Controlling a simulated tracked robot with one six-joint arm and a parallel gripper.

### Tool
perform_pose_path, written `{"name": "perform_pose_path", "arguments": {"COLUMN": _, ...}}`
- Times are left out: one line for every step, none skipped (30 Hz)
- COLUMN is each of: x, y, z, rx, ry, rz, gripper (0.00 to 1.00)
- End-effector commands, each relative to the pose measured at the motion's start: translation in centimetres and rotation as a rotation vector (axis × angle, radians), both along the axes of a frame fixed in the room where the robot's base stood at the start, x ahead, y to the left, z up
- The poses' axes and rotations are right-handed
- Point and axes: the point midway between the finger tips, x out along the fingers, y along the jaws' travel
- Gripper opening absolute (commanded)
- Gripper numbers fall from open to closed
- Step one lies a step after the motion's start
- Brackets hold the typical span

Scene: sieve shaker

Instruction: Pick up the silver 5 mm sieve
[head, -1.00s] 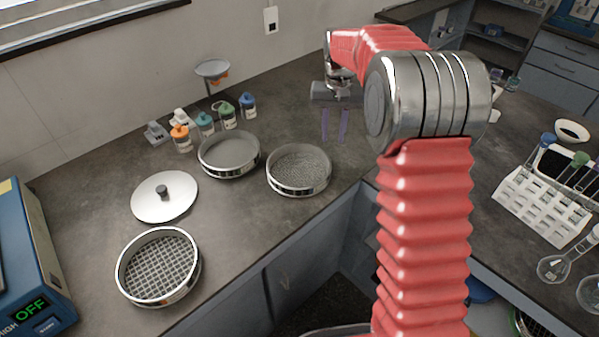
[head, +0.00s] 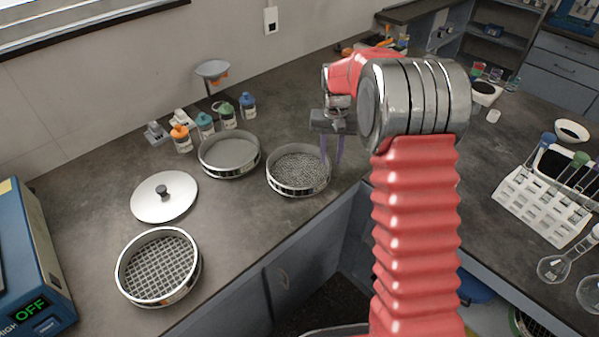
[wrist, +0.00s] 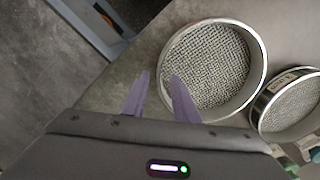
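Three round silver sieves stand on the grey bench; no size label is readable. The one nearest my gripper has a medium mesh (head: 298,170); it also shows in the wrist view (wrist: 210,65). A finer-mesh sieve (head: 229,155) stands left of it and partly shows in the wrist view (wrist: 290,108). A coarse-grid sieve (head: 158,268) stands at the front left. My gripper (head: 331,164) is open and empty, fingers pointing down at the medium-mesh sieve's right rim. In the wrist view, the gripper (wrist: 160,77) has its right finger overlapping that rim and its left finger outside; contact is unclear.
A blue machine (head: 30,265) reading OFF is at the left. A white tube rack (head: 545,205) stands at the right. The bench edge runs close in front of the sieves.

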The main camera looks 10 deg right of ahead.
Motion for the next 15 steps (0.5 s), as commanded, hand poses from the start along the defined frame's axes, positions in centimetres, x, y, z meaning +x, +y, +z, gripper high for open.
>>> {"name": "perform_pose_path", "arguments": {"x": 0.0, "y": 0.0, "z": 0.0, "rx": 0.0, "ry": 0.0, "rz": 0.0, "gripper": 0.27}}
{"name": "perform_pose_path", "arguments": {"x": 0.0, "y": 0.0, "z": -0.1, "rx": 0.0, "ry": 0.0, "rz": 0.0, "gripper": 0.27}}
{"name": "perform_pose_path", "arguments": {"x": 0.0, "y": 0.0, "z": -0.3, "rx": 0.0, "ry": 0.0, "rz": 0.0, "gripper": 0.27}}
{"name": "perform_pose_path", "arguments": {"x": -0.1, "y": 0.0, "z": -0.5, "rx": 0.0, "ry": 0.001, "rz": 0.0, "gripper": 0.27}}
{"name": "perform_pose_path", "arguments": {"x": -0.1, "y": 0.0, "z": -0.8, "rx": 0.0, "ry": 0.001, "rz": 0.0, "gripper": 0.27}}
{"name": "perform_pose_path", "arguments": {"x": -0.1, "y": 0.1, "z": -1.2, "rx": 0.0, "ry": 0.002, "rz": 0.0, "gripper": 0.27}}
{"name": "perform_pose_path", "arguments": {"x": -0.2, "y": 0.1, "z": -1.6, "rx": 0.0, "ry": 0.003, "rz": 0.0, "gripper": 0.27}}
{"name": "perform_pose_path", "arguments": {"x": -0.2, "y": 0.1, "z": -2.0, "rx": 0.0, "ry": 0.003, "rz": 0.0, "gripper": 0.27}}
{"name": "perform_pose_path", "arguments": {"x": -0.3, "y": 0.1, "z": -2.5, "rx": 0.0, "ry": 0.002, "rz": 0.001, "gripper": 0.27}}
{"name": "perform_pose_path", "arguments": {"x": -0.3, "y": 0.1, "z": -3.0, "rx": 0.0, "ry": 0.003, "rz": 0.001, "gripper": 0.27}}
{"name": "perform_pose_path", "arguments": {"x": -0.3, "y": 0.1, "z": -3.4, "rx": 0.0, "ry": 0.003, "rz": 0.001, "gripper": 0.27}}
{"name": "perform_pose_path", "arguments": {"x": -0.3, "y": 0.1, "z": -3.9, "rx": 0.0, "ry": 0.002, "rz": 0.001, "gripper": 0.27}}
{"name": "perform_pose_path", "arguments": {"x": -0.3, "y": 0.1, "z": -4.2, "rx": 0.0, "ry": 0.002, "rz": 0.001, "gripper": 0.27}}
{"name": "perform_pose_path", "arguments": {"x": -0.3, "y": 0.2, "z": -4.5, "rx": 0.0, "ry": 0.002, "rz": 0.001, "gripper": 0.27}}
{"name": "perform_pose_path", "arguments": {"x": -0.3, "y": 0.2, "z": -4.8, "rx": 0.0, "ry": 0.001, "rz": 0.001, "gripper": 0.27}}
